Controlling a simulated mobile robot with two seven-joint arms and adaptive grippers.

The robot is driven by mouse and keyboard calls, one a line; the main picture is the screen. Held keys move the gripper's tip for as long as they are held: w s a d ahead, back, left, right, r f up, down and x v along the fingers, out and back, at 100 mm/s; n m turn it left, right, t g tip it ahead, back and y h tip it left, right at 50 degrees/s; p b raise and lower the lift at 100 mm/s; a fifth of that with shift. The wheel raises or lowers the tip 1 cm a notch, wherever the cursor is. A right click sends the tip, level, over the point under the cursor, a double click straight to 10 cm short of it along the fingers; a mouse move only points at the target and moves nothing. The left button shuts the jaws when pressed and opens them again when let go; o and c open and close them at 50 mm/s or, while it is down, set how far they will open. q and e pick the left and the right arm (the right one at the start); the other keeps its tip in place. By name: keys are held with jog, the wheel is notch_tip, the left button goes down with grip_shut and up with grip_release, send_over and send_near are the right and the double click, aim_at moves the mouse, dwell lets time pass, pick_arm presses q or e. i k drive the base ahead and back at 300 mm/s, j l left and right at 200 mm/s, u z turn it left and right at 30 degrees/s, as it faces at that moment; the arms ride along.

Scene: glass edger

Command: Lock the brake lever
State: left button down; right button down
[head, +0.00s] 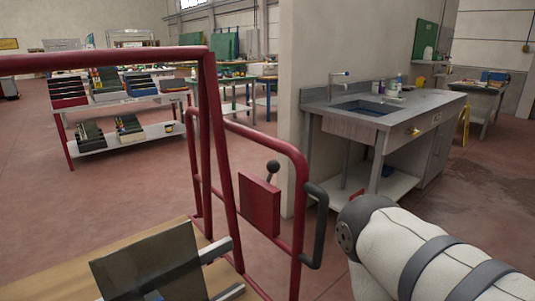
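The brake lever (272,168) is a short rod with a round black knob. It stands nearly upright at the top of a red box (259,204) on the red tube frame (298,190) of a cart. Nothing touches the lever. My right arm comes in at the lower right with its white links, to the right of the cart's black handle (320,225). Its gripper is not in view. My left arm and gripper are not in view either.
A dark panel (150,268) stands on the cart's wooden deck (50,278) at the front left. A sink counter (440,108) stands at the back right beside a wall corner. A shelf rack (150,132) stands at the back left. Open red floor lies between them.

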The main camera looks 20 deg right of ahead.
aim_at(273, 166)
jog(key=i+l+u, duration=0.1)
jog(key=l+u, duration=0.35)
jog(key=l, duration=0.25)
jog(key=l+u, duration=0.4)
jog(key=l, duration=0.3)
jog(key=k+l+u, duration=0.2)
jog(key=l+u, duration=0.25)
jog(key=l, duration=0.25)
